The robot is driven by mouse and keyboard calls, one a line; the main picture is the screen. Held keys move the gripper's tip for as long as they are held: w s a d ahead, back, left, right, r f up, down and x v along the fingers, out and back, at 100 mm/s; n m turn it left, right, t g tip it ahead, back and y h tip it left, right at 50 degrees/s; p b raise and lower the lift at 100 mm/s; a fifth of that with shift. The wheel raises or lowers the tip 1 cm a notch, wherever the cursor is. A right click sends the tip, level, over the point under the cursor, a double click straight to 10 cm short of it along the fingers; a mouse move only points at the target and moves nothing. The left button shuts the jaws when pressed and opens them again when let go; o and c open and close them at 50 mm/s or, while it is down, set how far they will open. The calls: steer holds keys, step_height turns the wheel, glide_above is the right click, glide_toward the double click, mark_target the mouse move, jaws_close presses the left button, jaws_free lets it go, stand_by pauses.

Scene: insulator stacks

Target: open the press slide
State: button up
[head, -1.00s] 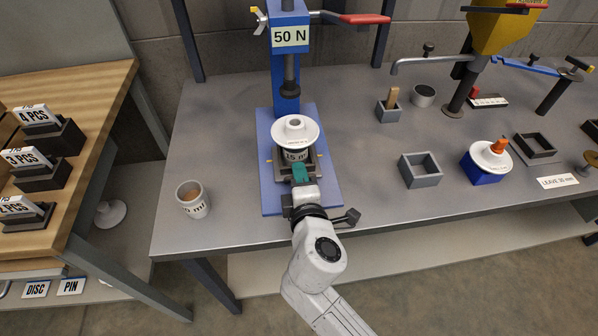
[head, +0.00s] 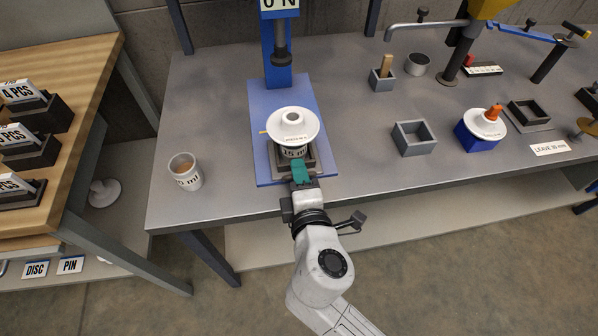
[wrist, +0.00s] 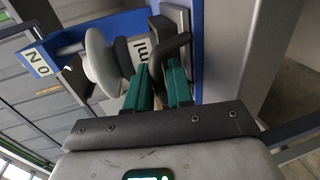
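The press (head: 276,62) is a blue frame on a blue base plate (head: 318,120), with a dark ram (head: 281,50) hanging from it. Its dark slide (head: 312,157) sits near the front of the plate, forward of the ram. On the slide stands a cup marked "15 ml" (head: 293,152) with a white insulator disc (head: 293,122) on top. My gripper (head: 300,170) is at the slide's front. In the wrist view its green fingers (wrist: 160,80) are around the slide's dark bent handle (wrist: 172,50); the exact contact is partly hidden.
A white cup (head: 186,171) stands on the grey table (head: 225,110) at left. To the right are a grey open box (head: 414,138) and a blue block with a white disc (head: 479,135). A wooden bench (head: 75,100) stands at far left. Table between press and white cup is clear.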

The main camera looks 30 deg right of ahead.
steer(key=shift+o, duration=0.8)
steer(key=b+v, duration=0.1)
steer(key=v, duration=0.9)
steer(key=shift+s+a, duration=0.15)
steer(key=shift+s, duration=0.25)
